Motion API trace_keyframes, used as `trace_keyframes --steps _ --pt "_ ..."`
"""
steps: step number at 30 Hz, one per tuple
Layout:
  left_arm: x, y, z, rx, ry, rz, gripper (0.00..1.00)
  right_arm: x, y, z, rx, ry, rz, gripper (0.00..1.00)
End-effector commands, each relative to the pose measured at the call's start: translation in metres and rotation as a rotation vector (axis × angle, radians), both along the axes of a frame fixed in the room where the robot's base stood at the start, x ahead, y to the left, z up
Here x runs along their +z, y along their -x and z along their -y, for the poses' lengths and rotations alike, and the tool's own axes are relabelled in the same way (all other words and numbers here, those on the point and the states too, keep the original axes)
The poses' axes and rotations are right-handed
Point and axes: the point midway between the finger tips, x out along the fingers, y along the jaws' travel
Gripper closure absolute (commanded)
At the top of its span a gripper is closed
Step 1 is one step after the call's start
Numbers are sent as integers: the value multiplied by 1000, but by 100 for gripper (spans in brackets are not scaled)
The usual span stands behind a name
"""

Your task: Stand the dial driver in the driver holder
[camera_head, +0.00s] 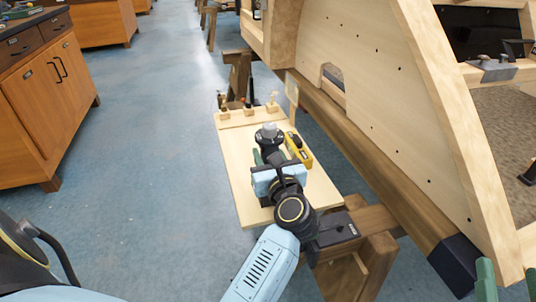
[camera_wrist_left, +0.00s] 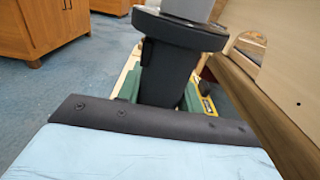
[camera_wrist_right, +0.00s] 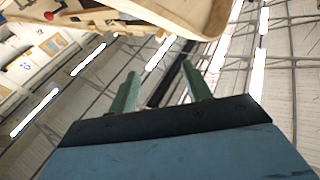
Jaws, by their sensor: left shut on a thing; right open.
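A black, tapered tool with a wide collar and a grey round top, which looks like the dial driver (camera_head: 269,132), is above the light wooden board. My left gripper (camera_head: 266,158) is shut on it. In the left wrist view the driver (camera_wrist_left: 168,75) stands between the green fingers, grey end up, and its lower end is hidden. I cannot tell whether it touches the board. I cannot pick out the driver holder for certain. My right gripper (camera_head: 508,284) is at the lower right corner, open and empty, its green fingers pointing up; they also show in the right wrist view (camera_wrist_right: 158,82).
The wooden board (camera_head: 238,172) rests on a trestle (camera_head: 372,262). A yellow tool (camera_head: 298,149) lies right beside the driver. A rail (camera_head: 236,118) with small tools runs along the board's far edge. The large wooden bodyframe (camera_head: 370,110) stands close on the right. Floor on the left is clear.

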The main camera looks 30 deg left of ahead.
Motion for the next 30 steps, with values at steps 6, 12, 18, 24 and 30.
trace_keyframes --steps 6,12,18,24,30 --pt "2 0 0 0 -2 3 43 0 0 0 0 0 0 51" --pt "1 0 0 0 -1 1 38 0 0 0 0 0 0 51" --pt "-1 0 0 1 2 -3 38 5 1 0 2 -7 23 51" --pt "0 0 0 0 0 -1 38 33 9 -2 11 -53 162 51" --pt "1 23 26 0 2 -3 38 17 2 0 2 -12 36 51"
